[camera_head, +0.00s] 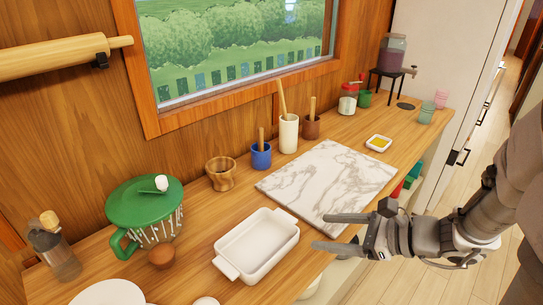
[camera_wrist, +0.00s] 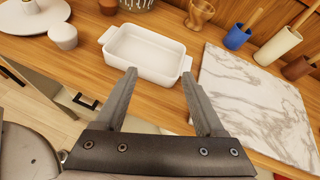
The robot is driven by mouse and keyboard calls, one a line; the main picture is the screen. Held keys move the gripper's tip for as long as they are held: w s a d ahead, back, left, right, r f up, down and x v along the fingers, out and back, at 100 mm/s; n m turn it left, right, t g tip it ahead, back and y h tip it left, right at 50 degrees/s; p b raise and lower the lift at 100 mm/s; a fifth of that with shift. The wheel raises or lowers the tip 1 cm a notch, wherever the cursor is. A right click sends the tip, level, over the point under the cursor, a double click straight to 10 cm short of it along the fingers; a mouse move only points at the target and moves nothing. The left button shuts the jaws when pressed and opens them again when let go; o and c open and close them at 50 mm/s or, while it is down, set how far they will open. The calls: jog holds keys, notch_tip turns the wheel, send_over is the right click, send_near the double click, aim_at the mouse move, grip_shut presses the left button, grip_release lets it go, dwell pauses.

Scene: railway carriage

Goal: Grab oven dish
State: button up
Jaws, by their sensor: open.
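The white oven dish (camera_head: 257,245) is rectangular with a small handle at each end. It sits empty on the wooden counter, left of the marble slab. In the wrist view the dish (camera_wrist: 146,54) lies just beyond the fingertips, with its right handle end near the right finger. My gripper (camera_head: 320,232) is open and empty, to the right of the dish and apart from it, by the counter's front edge. In the wrist view the two fingers of my gripper (camera_wrist: 161,74) are spread wide with nothing between them.
The marble slab (camera_head: 328,183) lies right of the dish. A green lidded pot (camera_head: 145,205) and a small brown cup (camera_head: 161,256) stand to its left. A wooden cup (camera_head: 221,174), a blue cup (camera_head: 261,156) and a cream utensil holder (camera_head: 289,135) stand behind. A white plate (camera_head: 109,292) lies at front left.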

jog(key=w+d+f+m+t, duration=0.2)
jog(key=w+d+f+m, duration=0.1)
jog(key=m, duration=0.1)
jog(key=b, duration=0.3)
send_near(283, 215)
jog(key=a, duration=0.1)
jog(key=w+a+f, duration=0.1)
jog(key=a, duration=0.1)
jog(key=shift+w+f+h, duration=0.2)
jog(key=shift+h, duration=0.1)
jog(key=shift+w+b+x, duration=0.2)
jog(key=shift+b+x, duration=0.1)
jog(key=shift+x, duration=2.7)
jog(key=shift+d+r, duration=0.1)
jog(key=shift+r, duration=0.1)
jog(key=shift+c, duration=0.3)
grip_shut()
